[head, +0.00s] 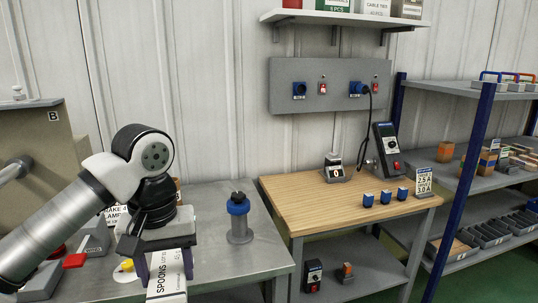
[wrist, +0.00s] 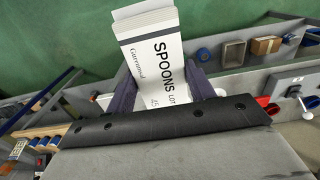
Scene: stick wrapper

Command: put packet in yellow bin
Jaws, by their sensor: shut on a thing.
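A white packet (head: 166,285) printed "SPOONS" hangs from my gripper (head: 165,262) at the bottom of the head view, in front of the grey metal bench. In the wrist view the packet (wrist: 158,55) juts out beyond the dark gripper fingers (wrist: 165,92), which are shut on both its sides. Its near end is hidden behind the dark wrist bar. I cannot make out a yellow bin in either view; only a small yellow item (head: 127,265) shows on the bench left of my gripper.
A blue and grey cylindrical holder (head: 239,220) stands on the metal bench (head: 215,262) right of my gripper. Red and grey items (head: 75,260) lie to the left. A wooden-topped table (head: 330,205) with small blue blocks stands further right. Green floor (wrist: 50,45) shows in the wrist view.

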